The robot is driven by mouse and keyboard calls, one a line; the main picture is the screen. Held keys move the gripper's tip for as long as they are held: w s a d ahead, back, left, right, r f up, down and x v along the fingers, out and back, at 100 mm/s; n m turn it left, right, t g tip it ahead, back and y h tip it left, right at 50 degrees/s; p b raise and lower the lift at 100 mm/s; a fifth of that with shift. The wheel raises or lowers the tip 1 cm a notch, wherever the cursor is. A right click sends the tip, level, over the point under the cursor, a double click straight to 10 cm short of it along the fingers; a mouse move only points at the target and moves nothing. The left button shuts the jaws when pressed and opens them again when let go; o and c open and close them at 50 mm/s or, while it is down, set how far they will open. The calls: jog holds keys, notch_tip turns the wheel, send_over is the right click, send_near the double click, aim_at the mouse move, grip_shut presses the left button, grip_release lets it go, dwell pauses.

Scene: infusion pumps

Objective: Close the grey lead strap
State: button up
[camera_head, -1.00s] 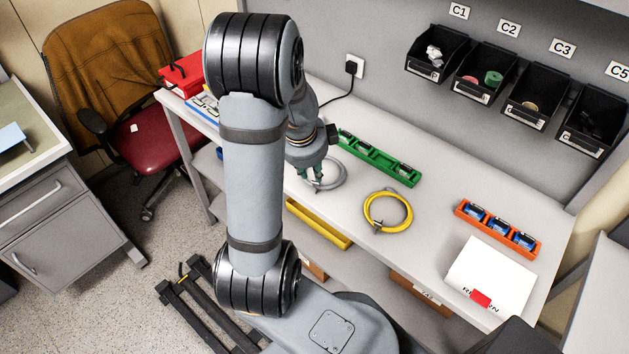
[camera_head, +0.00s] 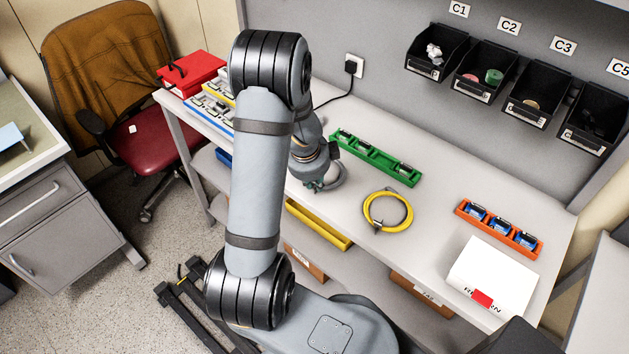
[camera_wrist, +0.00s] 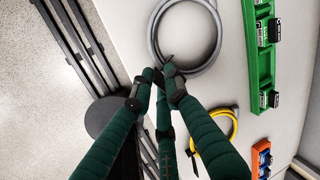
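The grey lead (camera_wrist: 153,30) is coiled on the bench in the wrist view, and its strap (camera_wrist: 169,58) is a small dark piece on the near side of the coil. In the head view, the grey lead (camera_head: 342,178) is mostly hidden behind my gripper (camera_head: 318,187). In the wrist view, my gripper (camera_wrist: 158,76) has its green fingers drawn close together just at the strap. A narrow gap shows between the dark fingertips. I cannot tell whether they touch the strap, or whether the strap is open or closed.
A yellow lead (camera_head: 368,208) lies coiled to the right. A green rack (camera_head: 375,159) is behind, and an orange rack (camera_head: 497,226) and white box (camera_head: 490,279) are farther right. Black bins (camera_head: 437,53) hang on the wall. The bench's front edge is close to my gripper.

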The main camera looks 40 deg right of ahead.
grip_shut()
jog(key=shift+r+p, duration=0.1)
jog(key=shift+p, duration=0.3)
